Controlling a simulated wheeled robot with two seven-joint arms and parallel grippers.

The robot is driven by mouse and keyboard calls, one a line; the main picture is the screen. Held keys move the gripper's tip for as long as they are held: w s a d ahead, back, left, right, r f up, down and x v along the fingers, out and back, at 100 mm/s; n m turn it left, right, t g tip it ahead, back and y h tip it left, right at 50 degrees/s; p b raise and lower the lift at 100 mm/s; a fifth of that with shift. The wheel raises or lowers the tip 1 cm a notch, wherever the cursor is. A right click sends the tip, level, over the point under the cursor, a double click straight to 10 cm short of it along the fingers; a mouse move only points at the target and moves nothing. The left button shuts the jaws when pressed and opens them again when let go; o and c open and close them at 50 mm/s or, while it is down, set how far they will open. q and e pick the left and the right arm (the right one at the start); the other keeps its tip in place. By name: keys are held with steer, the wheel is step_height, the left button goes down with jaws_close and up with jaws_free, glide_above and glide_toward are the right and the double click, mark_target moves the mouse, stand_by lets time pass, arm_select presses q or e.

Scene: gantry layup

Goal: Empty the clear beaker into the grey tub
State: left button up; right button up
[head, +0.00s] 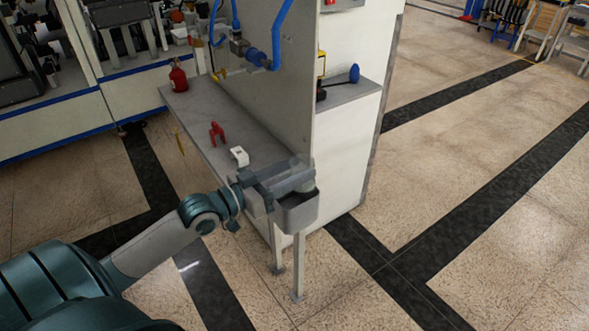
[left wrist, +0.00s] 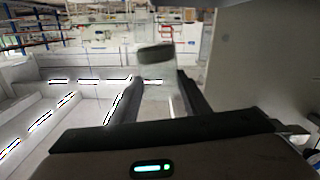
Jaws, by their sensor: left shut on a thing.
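My left gripper (head: 292,180) is shut on the clear beaker (left wrist: 157,85), close above the grey tub (head: 300,213). In the left wrist view the beaker stands between the two dark fingers (left wrist: 158,100), with a dark band at its far end. I cannot tell whether that band is contents or the bottom. In the head view the beaker is mostly hidden by the fingers, and its tilt is unclear. The tub is at the near end of the grey bench, its inside only partly visible. My right gripper is not in view.
The narrow grey bench (head: 203,118) holds a red bottle (head: 178,80), a red clamp-like piece (head: 216,133) and a small white block (head: 239,156). A tall upright panel (head: 275,100) with blue pipes (head: 262,58) borders the bench. Open floor (head: 480,220) lies to the right.

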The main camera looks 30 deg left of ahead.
arm_select(q)
steer(key=n, duration=0.4)
steer(key=shift+d+f+n, duration=0.2)
steer(key=shift+n, duration=0.1)
steer(key=shift+f+n, duration=0.55)
steer(key=shift+n, duration=0.65)
steer(key=n, duration=0.1)
steer(key=f+n, duration=0.1)
steer(key=n, duration=0.1)
steer(key=shift+a+f, duration=0.15)
steer(key=shift+a, duration=0.05)
steer(key=n+p, duration=0.1)
steer(key=n, duration=0.1)
steer(key=n+p, duration=0.1)
steer(key=n, duration=0.1)
steer(key=shift+w+a+f+n, duration=0.2)
steer(key=shift+a+n, duration=0.2)
steer(key=shift+w+a+r+n+p, duration=0.1)
steer(key=shift+a+n+p, duration=0.15)
steer(key=shift+n+p, duration=0.65)
steer(key=shift+w+a+r+n+p, duration=0.1)
steer(key=shift+a+n+p, duration=0.25)
steer(key=shift+n, duration=0.95)
steer(key=shift+d, duration=0.1)
steer(key=shift+f, duration=0.15)
